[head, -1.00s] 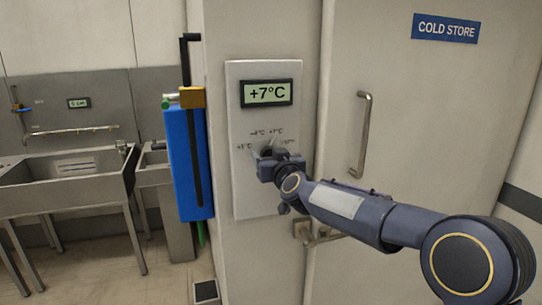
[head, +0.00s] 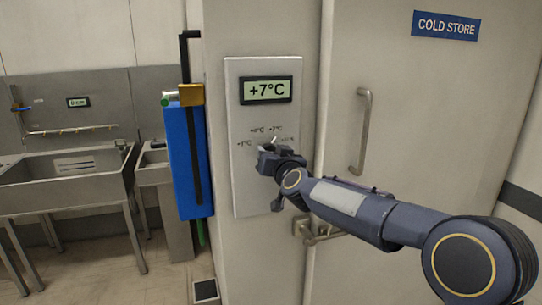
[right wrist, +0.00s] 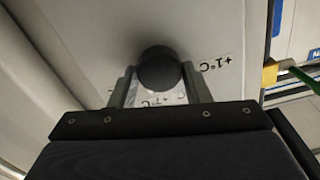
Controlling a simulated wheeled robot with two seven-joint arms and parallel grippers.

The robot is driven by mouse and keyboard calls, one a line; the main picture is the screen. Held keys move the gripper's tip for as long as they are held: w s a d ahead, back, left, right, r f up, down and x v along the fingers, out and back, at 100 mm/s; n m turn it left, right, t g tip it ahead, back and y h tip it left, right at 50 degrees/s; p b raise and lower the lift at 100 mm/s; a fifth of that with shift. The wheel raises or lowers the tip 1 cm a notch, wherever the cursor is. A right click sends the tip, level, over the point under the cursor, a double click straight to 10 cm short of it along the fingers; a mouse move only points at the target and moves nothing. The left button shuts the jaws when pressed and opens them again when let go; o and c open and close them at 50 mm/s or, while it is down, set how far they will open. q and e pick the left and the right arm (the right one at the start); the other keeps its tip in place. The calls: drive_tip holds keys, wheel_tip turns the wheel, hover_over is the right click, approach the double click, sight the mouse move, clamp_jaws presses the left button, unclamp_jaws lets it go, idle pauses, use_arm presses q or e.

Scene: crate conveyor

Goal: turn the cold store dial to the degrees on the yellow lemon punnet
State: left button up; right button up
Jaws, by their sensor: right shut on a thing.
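The cold store dial shows in the right wrist view as a dark round knob (right wrist: 158,68) on a pale panel. My right gripper (right wrist: 158,88) is shut on the knob, one finger on each side. In the head view my right gripper (head: 270,152) is at the panel (head: 250,205), below the degree marks, and hides most of the dial. The display (head: 267,90) above it reads +7°C. Printed marks around the dial include +1°C and +7°C; the others are small or partly covered. The lemon punnet and my left gripper are not in view.
The cold store door (head: 420,110) with its vertical handle (head: 361,130) is right of the panel. A blue box-like fixture (head: 183,165) stands close on the left. Steel sinks (head: 65,175) line the wall farther left.

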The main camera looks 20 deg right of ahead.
drive_tip(key=m+b, duration=0.1)
drive_tip(key=m, duration=0.5)
drive_tip(key=shift+d+b, duration=0.1)
drive_tip(key=shift+b, duration=0.2)
drive_tip(key=shift+m, duration=0.3)
drive_tip(key=o, duration=1)
drive_tip(key=shift+c, duration=0.2)
drive_tip(key=s+b, duration=0.1)
drive_tip(key=s, duration=0.6)
drive_tip(key=shift+s+d, duration=0.15)
drive_tip(key=shift+s, duration=0.25)
